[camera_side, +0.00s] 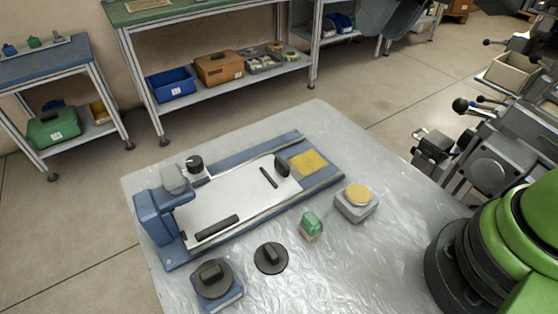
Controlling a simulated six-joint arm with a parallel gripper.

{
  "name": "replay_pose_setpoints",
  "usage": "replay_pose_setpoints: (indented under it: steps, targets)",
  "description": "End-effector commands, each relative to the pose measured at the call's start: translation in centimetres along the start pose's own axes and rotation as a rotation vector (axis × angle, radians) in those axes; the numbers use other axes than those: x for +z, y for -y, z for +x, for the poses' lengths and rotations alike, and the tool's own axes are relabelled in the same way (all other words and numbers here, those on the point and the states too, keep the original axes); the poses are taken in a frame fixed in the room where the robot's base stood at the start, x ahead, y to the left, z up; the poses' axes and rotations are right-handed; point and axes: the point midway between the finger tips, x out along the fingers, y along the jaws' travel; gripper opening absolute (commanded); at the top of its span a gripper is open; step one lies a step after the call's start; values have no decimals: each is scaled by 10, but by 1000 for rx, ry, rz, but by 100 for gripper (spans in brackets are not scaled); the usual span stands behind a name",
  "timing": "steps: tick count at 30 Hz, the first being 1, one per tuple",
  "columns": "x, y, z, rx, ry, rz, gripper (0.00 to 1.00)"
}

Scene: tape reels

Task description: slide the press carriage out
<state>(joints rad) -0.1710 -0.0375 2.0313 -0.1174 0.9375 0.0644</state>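The press is a long blue base (328,177) on the table, with a blue upright (154,217) and a rounded grey head (174,178) at its left end. The carriage (228,202) appears to be the flat white plate on this base. Its left end lies close to the upright and partly behind it. A dark upright knob (282,166) stands at the plate's right end. Beyond it a yellow pad (309,162) lies on the base's right end. My gripper is not in view; only a green and black part of my arm shows at the lower right.
A grey box with a yellow top (357,197), a green-topped block (311,226), a black knobbed disc (271,257) and a blue block with a black knob (215,283) stand in front of the press. The wrapped table (400,214) is clear to the right.

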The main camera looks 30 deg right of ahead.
Motion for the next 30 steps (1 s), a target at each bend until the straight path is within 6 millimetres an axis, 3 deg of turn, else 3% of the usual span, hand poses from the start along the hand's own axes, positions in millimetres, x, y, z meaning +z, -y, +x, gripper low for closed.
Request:
replay_pose_setpoints:
  steps: [6,13,16,20,26,30]
  targets:
    - [-27,31,83,83,155,-83,28]
    - [-24,50,167,161,267,-158,28]
    - [-20,53,188,181,292,-178,28]
    - [-16,54,201,192,306,-188,28]
    - [-9,49,224,194,310,-188,28]
    - [-1,42,250,195,311,-188,28]
